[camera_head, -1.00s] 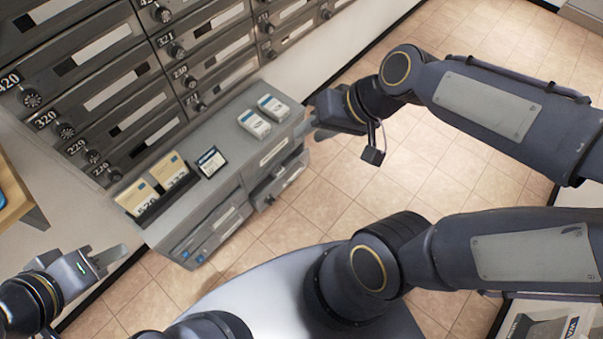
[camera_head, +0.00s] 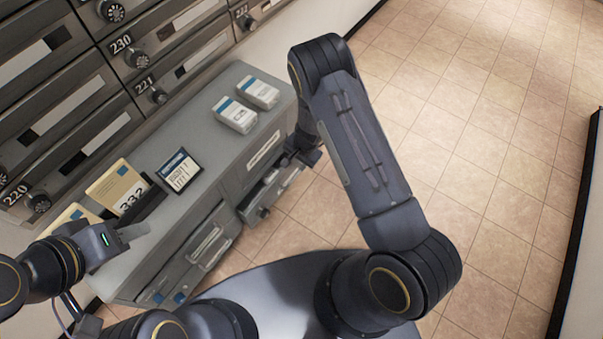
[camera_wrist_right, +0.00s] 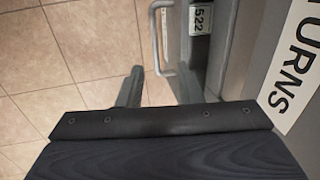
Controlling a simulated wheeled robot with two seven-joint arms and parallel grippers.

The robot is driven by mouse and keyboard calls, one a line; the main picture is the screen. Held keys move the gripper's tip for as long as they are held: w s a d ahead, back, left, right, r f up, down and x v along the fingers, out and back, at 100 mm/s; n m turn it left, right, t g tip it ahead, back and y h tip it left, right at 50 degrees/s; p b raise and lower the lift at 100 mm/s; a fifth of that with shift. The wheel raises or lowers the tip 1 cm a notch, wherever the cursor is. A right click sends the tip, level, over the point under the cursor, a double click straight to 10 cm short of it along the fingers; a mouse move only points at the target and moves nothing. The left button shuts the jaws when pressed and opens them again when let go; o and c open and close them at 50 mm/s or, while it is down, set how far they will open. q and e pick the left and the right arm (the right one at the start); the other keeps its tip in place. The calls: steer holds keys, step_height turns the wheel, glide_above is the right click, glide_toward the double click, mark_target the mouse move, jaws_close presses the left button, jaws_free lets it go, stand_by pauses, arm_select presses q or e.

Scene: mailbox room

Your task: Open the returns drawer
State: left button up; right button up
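The returns drawer (camera_head: 272,196) is in the right half of the grey cabinet, below a white label. In the right wrist view, part of the label (camera_wrist_right: 292,70) reads "URNS", and a pale bar handle (camera_wrist_right: 157,45) stands out from the front. My right gripper (camera_wrist_right: 157,90) is open, its two fingers apart, with the handle ahead of the gap and nothing visibly held. In the head view, the right gripper (camera_head: 306,158) is at the cabinet's right end, partly hidden by its arm. My left gripper (camera_head: 138,233) is by the cabinet's left end; its finger gap is unclear.
Two white card boxes (camera_head: 236,115), a dark framed card (camera_head: 180,172) and a yellow card holder (camera_head: 118,188) stand on the cabinet top (camera_head: 190,130). Numbered mailboxes (camera_head: 60,110) rise behind. Another drawer (camera_head: 200,248) is at left. The tiled floor (camera_head: 470,130) at right is clear.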

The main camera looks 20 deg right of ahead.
mark_target(295, 176)
steer(key=b+x, duration=0.1)
steer(key=x, duration=0.2)
steer(key=b+x, duration=0.1)
steer(key=x, duration=0.2)
steer(key=b+x, duration=0.1)
steer(key=x, duration=0.2)
steer(key=shift+s+d+f, duration=0.2)
steer(key=shift+d+f, duration=0.1)
steer(key=shift+f, duration=0.15)
jaws_close()
